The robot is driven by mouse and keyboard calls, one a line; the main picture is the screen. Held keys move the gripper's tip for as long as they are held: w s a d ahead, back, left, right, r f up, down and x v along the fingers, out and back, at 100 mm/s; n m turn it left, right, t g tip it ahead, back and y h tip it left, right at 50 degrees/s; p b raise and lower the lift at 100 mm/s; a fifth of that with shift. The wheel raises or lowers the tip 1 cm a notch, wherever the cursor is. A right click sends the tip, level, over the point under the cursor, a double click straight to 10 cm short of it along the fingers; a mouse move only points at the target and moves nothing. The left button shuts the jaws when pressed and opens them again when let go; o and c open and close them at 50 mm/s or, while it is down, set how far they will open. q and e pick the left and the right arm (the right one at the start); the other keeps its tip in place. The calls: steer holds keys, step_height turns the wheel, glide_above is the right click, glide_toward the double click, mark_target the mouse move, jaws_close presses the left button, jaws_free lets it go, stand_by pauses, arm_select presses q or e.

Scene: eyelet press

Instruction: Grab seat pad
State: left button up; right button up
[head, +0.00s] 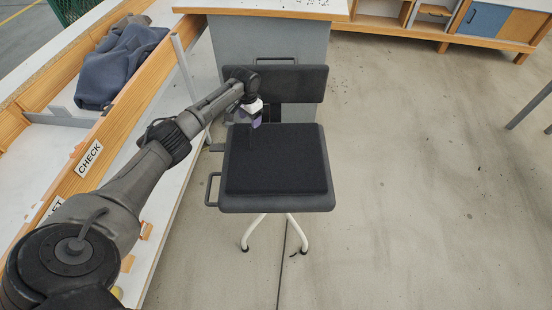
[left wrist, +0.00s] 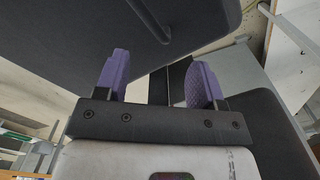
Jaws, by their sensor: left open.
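The black seat pad (head: 277,165) lies flat on the seat of a dark chair (head: 275,204). My left gripper (head: 257,121) is in the head view over the rear left part of the seat, close in front of the backrest (head: 300,82). It appears to be above the pad; I cannot tell whether it touches it. In the left wrist view its two purple fingers (left wrist: 158,82) are apart with nothing held between them. A large dark panel (left wrist: 85,38) fills the top of that view; I cannot tell which chair part it is. My right gripper is not in view.
Grey handles (head: 211,189) stick out from the chair's left side. A wooden-edged bench with a CHECK label (head: 89,158) and blue-grey cloth (head: 116,68) is on the left. A table (head: 265,5) stands behind the chair. The floor (head: 430,200) to the right is clear.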

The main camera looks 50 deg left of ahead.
arm_select(q)
steer(key=shift+w+f+b, duration=0.1)
steer(key=shift+f+b, duration=1.9)
steer(key=shift+f, duration=1)
steer(key=shift+r, duration=0.1)
steer(key=shift+c, duration=0.2)
steer(key=c, duration=0.3)
jaws_close()
